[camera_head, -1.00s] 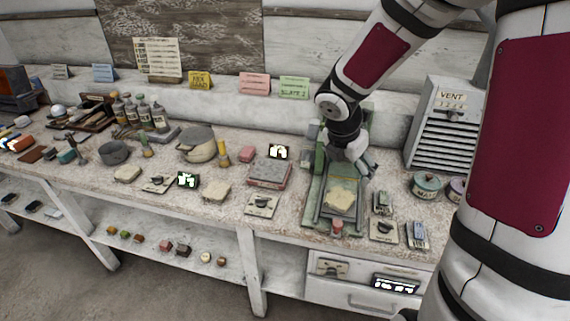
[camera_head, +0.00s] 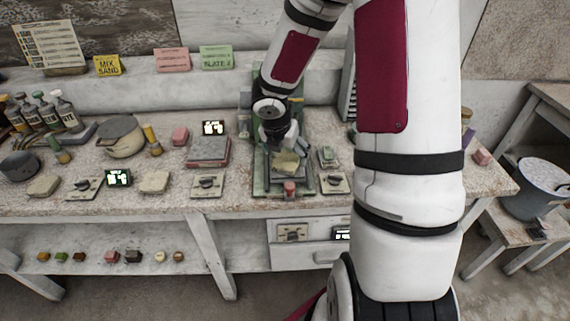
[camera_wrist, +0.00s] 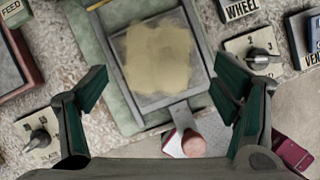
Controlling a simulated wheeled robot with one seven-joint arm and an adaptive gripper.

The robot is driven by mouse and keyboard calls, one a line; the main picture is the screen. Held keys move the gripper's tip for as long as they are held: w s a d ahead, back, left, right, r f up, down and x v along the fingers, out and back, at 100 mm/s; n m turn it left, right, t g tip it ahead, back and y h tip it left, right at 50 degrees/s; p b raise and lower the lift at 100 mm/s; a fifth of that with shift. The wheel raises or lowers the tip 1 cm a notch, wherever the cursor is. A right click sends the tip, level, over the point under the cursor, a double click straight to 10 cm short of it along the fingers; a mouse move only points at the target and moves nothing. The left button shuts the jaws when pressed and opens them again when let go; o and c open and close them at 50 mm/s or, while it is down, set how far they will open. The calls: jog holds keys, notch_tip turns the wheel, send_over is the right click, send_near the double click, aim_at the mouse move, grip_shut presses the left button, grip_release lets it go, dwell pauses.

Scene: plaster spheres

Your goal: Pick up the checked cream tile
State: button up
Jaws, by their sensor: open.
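I cannot make out a tile with a checked pattern in either view. A rough cream-yellow patch (camera_wrist: 157,55) lies on a grey plate in the green-framed machine; it also shows in the head view (camera_head: 286,162), with no checks visible. Two small cream pieces (camera_head: 169,256) lie on the lower shelf, too small to show any pattern. My gripper (camera_wrist: 160,90) is open and empty, its two dark green fingers spread on either side of the plate's near end. In the head view my gripper (camera_head: 279,146) is above the machine, partly hiding the plate.
A pink-topped knob (camera_wrist: 193,143) stands at the machine's near end. Dial plates (camera_wrist: 262,60) flank the machine. A red-edged grey block (camera_head: 208,151) is left of it. A grey bucket (camera_head: 535,188) stands on a stool at far right.

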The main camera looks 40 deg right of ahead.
aim_at(287, 160)
jog(key=b+x, duration=0.1)
jog(key=x, duration=0.3)
jog(key=shift+w+a, duration=0.1)
jog(key=shift+a, duration=0.05)
jog(key=shift+r, duration=0.1)
jog(key=c, duration=1.6)
jog(key=shift+o, duration=0.2)
jog(key=shift+r, duration=0.15)
